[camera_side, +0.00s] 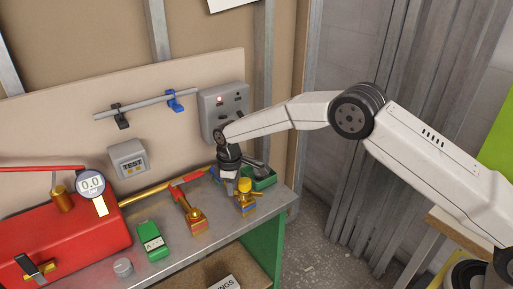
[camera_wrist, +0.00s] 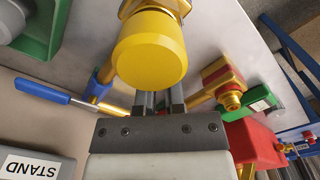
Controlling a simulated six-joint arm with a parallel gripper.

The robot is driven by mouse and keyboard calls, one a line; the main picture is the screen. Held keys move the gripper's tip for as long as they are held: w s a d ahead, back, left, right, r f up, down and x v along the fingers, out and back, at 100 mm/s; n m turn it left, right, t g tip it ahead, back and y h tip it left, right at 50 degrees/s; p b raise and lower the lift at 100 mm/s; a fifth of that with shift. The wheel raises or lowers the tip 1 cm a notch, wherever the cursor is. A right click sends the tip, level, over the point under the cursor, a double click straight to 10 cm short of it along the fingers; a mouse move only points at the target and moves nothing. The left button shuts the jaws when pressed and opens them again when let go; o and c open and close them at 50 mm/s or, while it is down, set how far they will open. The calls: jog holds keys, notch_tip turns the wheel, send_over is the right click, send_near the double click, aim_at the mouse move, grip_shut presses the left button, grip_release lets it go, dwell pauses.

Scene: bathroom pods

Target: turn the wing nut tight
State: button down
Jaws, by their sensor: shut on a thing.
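A brass fitting with a round yellow cap (camera_side: 245,184) stands near the right end of the grey bench. The yellow cap (camera_wrist: 150,48) is large and close in the wrist view. My gripper (camera_side: 231,178) is low over the bench right beside this fitting. In the wrist view the fingers of my gripper (camera_wrist: 158,97) run up close together and pass behind the cap's lower edge. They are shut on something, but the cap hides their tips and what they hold. I cannot make out the wing nut's wings in either view.
A red-handled brass valve (camera_side: 194,211) and a green box (camera_side: 150,240) stand to the left. A red tank with a gauge (camera_side: 90,185) fills the bench's left end. A green tray (camera_side: 262,178) lies close behind my gripper. A blue-handled tool (camera_wrist: 40,92) lies nearby.

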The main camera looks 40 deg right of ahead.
jog(key=m, duration=0.2)
jog(key=w+d+m, duration=0.1)
jog(key=m, duration=0.1)
jog(key=shift+d+m, duration=0.2)
jog(key=shift+m, duration=0.1)
jog(key=shift+d+m, duration=0.35)
jog(key=shift+m, duration=0.8)
jog(key=shift+d+m, duration=0.35)
jog(key=shift+m, duration=0.8)
jog(key=c, duration=0.7)
grip_release()
jog(key=shift+r, duration=3.95)
jog(key=shift+d, duration=0.15)
